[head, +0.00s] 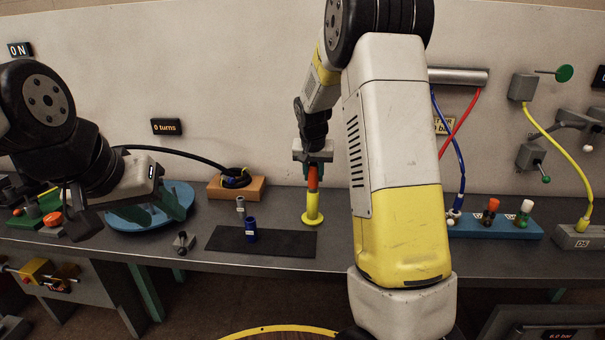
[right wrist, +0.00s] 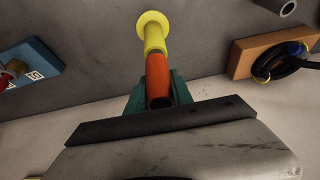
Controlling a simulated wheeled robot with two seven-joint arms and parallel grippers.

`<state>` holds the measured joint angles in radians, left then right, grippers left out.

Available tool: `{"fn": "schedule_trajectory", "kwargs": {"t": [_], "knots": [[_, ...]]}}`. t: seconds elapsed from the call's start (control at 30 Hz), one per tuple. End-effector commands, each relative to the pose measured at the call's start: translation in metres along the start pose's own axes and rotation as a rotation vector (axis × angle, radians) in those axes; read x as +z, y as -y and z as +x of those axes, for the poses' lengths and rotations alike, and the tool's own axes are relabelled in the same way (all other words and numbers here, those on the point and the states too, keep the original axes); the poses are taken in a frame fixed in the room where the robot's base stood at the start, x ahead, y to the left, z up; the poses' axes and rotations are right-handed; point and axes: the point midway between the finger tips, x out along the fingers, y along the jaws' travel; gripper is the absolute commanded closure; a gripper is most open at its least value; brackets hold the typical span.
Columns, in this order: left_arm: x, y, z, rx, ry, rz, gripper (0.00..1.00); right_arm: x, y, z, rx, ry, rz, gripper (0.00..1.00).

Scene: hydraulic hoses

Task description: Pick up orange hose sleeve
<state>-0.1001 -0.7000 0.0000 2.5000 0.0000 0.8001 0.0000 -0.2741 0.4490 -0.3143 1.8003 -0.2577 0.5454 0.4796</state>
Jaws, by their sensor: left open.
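The orange hose sleeve (head: 313,178) stands upright on a yellow post (head: 312,208) with a round yellow foot on the bench. In the right wrist view the sleeve (right wrist: 158,77) shows its hollow end towards the camera, and the yellow post (right wrist: 154,38) is beyond it. My right gripper (head: 316,160) is above the post, with its green fingers on both sides of the sleeve's upper part. I cannot tell whether they press on it. My left gripper (head: 155,212) is open and empty over the blue round plate (head: 190,190) at the left.
A wooden block (head: 225,188) with a black hose is behind. A blue rack (head: 490,226) is at the right. My right arm hides the bench middle.

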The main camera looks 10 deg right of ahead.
Motion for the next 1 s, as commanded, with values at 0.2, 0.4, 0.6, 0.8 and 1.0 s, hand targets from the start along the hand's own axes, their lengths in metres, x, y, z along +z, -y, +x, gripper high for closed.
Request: {"fn": "schedule_trajectory", "kwargs": {"t": [0.2,0.4,0.6,0.8,1.0], "knots": [[0.0,0.0,0.0,0.0,0.0,0.0,0.55,0.0,0.0,0.0,0.0,0.0,0.0,1.0],[0.0,0.0,0.0,0.0,0.0,0.0,0.55,-0.002,0.0,-0.004,-0.001,-0.002,0.0,1.0],[0.0,0.0,0.0,0.0,0.0,0.0,0.55,-0.016,0.001,-0.035,-0.003,-0.006,0.0,1.0],[0.0,0.0,0.0,0.0,0.0,0.0,0.55,-0.03,0.001,-0.072,-0.002,-0.004,0.0,1.0],[0.0,0.0,0.0,0.0,0.0,0.0,0.55,-0.037,0.001,-0.09,-0.001,0.0,-0.001,1.0]]}}
